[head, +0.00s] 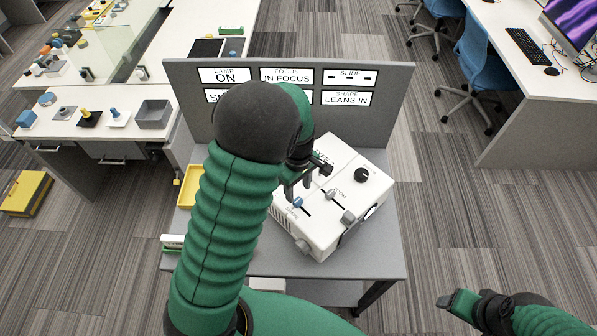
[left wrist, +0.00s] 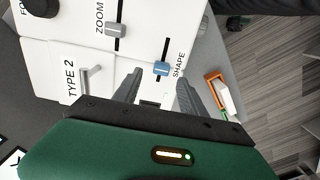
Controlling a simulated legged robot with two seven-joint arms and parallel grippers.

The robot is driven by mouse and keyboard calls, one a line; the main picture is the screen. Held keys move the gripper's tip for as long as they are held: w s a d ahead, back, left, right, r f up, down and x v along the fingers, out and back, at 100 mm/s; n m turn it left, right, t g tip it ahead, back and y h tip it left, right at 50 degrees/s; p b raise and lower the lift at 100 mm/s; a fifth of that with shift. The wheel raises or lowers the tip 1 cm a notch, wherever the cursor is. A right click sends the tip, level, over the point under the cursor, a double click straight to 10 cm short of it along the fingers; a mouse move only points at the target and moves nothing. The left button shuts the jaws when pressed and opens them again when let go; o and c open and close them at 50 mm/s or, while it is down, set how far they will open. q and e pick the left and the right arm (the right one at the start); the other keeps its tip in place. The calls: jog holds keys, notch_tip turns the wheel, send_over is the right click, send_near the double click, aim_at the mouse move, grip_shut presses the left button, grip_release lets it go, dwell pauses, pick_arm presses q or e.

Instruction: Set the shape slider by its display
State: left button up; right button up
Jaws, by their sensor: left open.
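The white projector box (head: 335,160) sits on the grey table. Its blue shape slider knob (head: 298,203) is on the front-left of its top; in the left wrist view the blue knob (left wrist: 161,68) sits in a slot beside the word SHAPE. The shape display (head: 346,98) on the grey panel reads LEANS IN. My left gripper (head: 298,188) is open above the box near the blue knob. In the left wrist view its two fingers (left wrist: 160,84) are apart, with the knob just beyond and between the tips. My right gripper (head: 450,300) is at lower right, away from the table.
A grey zoom slider knob (left wrist: 116,29) and a black focus knob (head: 361,175) share the box top. Other displays read LAMP ON and IN FOCUS (head: 287,76); one is partly hidden by my left arm. A yellow tray (head: 188,186) lies left of the box.

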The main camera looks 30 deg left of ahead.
pick_arm(q)
notch_tip(320, 180, up, 11)
jog(key=shift+r+b, duration=0.15)
jog(key=shift+b, duration=0.3)
jog(key=m+b, duration=0.5)
jog(key=m, duration=0.1)
send_near(298, 199)
jog(key=s+d, duration=0.4)
jog(key=s+d+f+m+t+b, duration=0.2)
jog(key=s+f+m, duration=0.4)
jog(key=m, duration=0.3)
jog(key=shift+d+f+t+b, duration=0.35)
jog(key=shift+d+b, duration=0.1)
jog(key=shift+d, duration=0.8)
jog(key=shift+a+f, duration=0.1)
jog(key=shift+s, duration=0.1)
